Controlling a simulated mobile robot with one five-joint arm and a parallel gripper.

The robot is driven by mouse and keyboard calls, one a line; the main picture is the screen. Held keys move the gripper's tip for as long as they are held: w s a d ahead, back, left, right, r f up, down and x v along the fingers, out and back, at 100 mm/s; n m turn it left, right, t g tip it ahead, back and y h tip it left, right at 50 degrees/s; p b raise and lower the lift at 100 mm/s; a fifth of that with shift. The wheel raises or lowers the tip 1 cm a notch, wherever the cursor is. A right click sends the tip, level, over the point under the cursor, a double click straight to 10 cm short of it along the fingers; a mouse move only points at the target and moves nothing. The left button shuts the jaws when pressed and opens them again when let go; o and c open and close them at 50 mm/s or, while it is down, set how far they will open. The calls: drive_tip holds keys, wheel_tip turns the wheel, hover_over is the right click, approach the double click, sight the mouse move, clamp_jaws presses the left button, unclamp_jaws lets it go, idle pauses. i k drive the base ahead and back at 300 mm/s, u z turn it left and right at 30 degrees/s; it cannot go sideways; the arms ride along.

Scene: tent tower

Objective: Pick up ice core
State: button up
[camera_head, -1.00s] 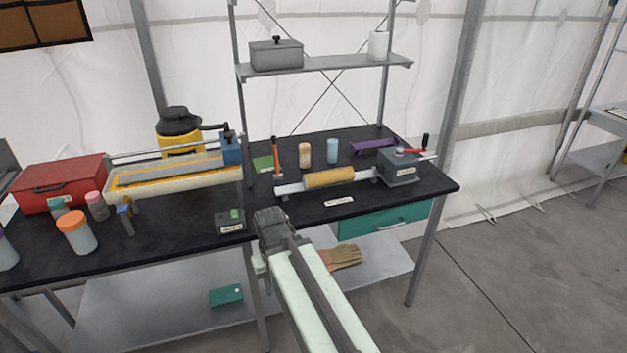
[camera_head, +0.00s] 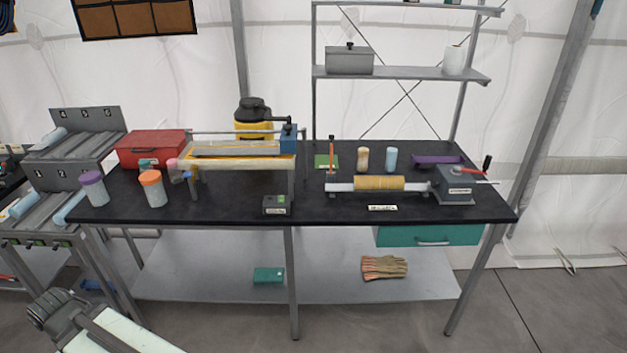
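Pale blue cylinders that look like ice cores lie in grey racks at the far left. One is in the upper rack (camera_head: 51,137), and two are lower down, a left one (camera_head: 27,203) and a right one (camera_head: 69,208). A short pale blue cylinder (camera_head: 391,160) stands upright on the black bench beside a tan one (camera_head: 363,160). I cannot tell which is the task's core. My gripper (camera_head: 50,308) is at the lower left, in front of and below the racks, apart from all cylinders. Its fingers are too unclear to tell open from shut.
The black bench (camera_head: 345,211) carries a red case (camera_head: 152,148), purple-lidded (camera_head: 93,188) and orange-lidded jars (camera_head: 152,188), a long trough device (camera_head: 235,162) and a clamp with a yellow roll (camera_head: 379,183). Bare floor shows in front.

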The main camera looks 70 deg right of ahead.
sight(359, 182)
drive_tip(key=u, duration=1.25)
drive_tip(key=k, duration=2.25)
drive_tip(key=z, duration=1.25)
drive_tip(key=i, duration=0.5)
